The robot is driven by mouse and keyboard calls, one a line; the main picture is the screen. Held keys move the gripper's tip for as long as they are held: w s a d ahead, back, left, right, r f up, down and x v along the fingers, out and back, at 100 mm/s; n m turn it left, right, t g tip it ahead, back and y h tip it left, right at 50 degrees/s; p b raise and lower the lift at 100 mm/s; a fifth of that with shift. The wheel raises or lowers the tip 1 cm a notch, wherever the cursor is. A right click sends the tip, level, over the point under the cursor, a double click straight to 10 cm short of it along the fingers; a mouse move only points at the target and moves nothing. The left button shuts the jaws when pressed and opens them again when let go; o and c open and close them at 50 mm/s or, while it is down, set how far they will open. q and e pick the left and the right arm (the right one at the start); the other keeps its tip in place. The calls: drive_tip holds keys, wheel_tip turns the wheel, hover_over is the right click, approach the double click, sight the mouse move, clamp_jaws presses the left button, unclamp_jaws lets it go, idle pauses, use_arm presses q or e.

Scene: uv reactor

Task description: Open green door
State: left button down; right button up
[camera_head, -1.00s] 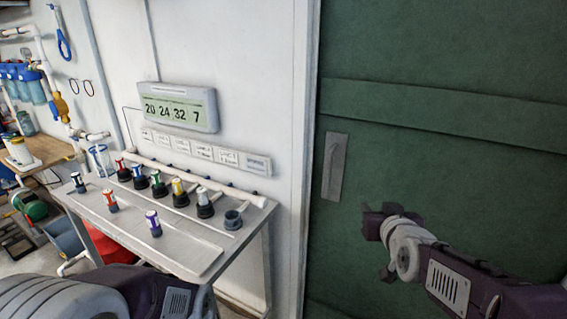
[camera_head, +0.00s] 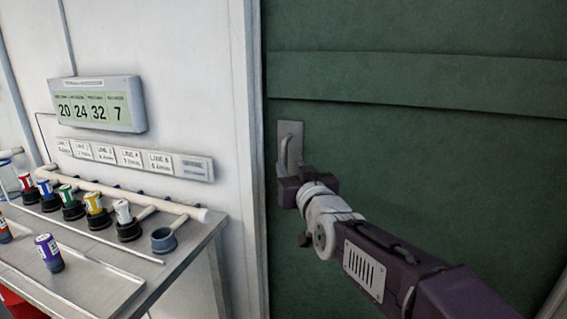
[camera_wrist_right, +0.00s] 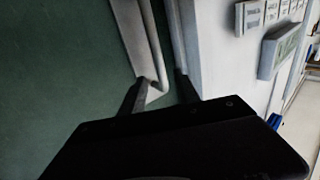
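The green door (camera_head: 400,150) fills the right of the head view and the left of the right wrist view (camera_wrist_right: 60,60). Its grey handle (camera_head: 284,152) is a bar on a grey plate near the door's left edge. My right gripper (camera_head: 287,180) is at the handle's lower part, which it partly hides. In the right wrist view its two dark fingers (camera_wrist_right: 159,92) are apart and open, with the pale handle bar (camera_wrist_right: 155,72) between them. I cannot tell whether either finger touches the bar. The door looks shut. My left gripper is not in view.
Left of the door is a white wall with a display (camera_head: 97,105) and a row of labels (camera_head: 135,158). Below them a grey metal table (camera_head: 190,250) holds several coloured-cap vials and a white pipe (camera_head: 130,196). The table's right end is close to the door frame.

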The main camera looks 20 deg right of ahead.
sight(285, 160)
drive_tip(key=w, duration=0.7)
drive_tip(key=shift+w, duration=0.1)
clamp_jaws()
idle(1.1)
